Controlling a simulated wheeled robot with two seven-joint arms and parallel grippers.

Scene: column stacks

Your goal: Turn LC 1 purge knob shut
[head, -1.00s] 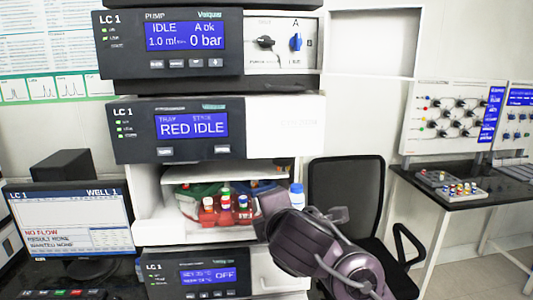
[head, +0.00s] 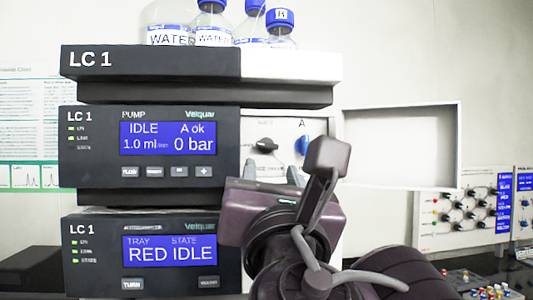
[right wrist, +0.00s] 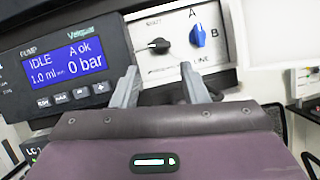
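The LC 1 pump (head: 150,145) reads IDLE, 1.0 ml, 0 bar. On its white panel is the purge knob (head: 265,145), small and black; in the right wrist view the black knob (right wrist: 158,46) lies roughly level, its narrow end to the left. A blue knob (head: 303,144) sits right of it, by letters A and B. My right gripper (head: 280,172) is in front of the panel, just below the knobs. In the right wrist view its fingers (right wrist: 160,76) are apart with nothing between them, below the black knob. My left gripper is not in view.
Bottles with blue caps (head: 213,22) stand on top of the stack. Below the pump is another LC 1 module (head: 140,255), reading RED IDLE. An open white door (head: 402,143) sticks out right of the panel. A bench instrument (head: 465,215) stands further right.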

